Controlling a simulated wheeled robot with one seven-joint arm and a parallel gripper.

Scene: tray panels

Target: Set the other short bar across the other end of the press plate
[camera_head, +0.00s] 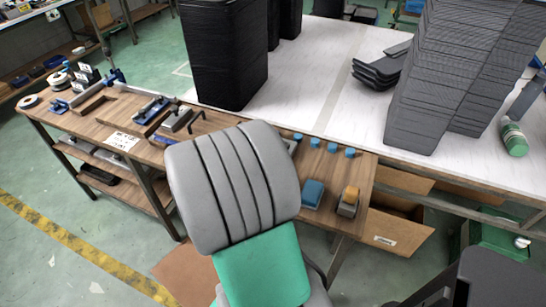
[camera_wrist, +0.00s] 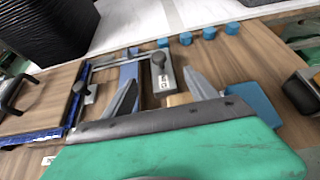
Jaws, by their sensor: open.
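In the wrist view my gripper (camera_wrist: 160,77) is open, with its two grey fingers apart and nothing held. Between and beyond the fingertips is a grey block (camera_wrist: 162,84) with a dark knob and a small label, and a thin grey rod runs left from it. A blue piece (camera_wrist: 129,72) lies beside the left finger. I cannot tell surely which piece is the press plate or a short bar. In the head view a grey bar (camera_head: 176,121) lies on the wooden bench (camera_head: 225,122). My arm hides the gripper and part of the bench there.
Small blue cylinders (camera_head: 332,147) stand along the bench's back edge. A blue block (camera_head: 312,193) and an orange-brown block (camera_head: 348,201) sit at the right end. Tall black stacks (camera_head: 225,50) stand on the white table (camera_head: 310,80) behind. Tools crowd the bench's left part.

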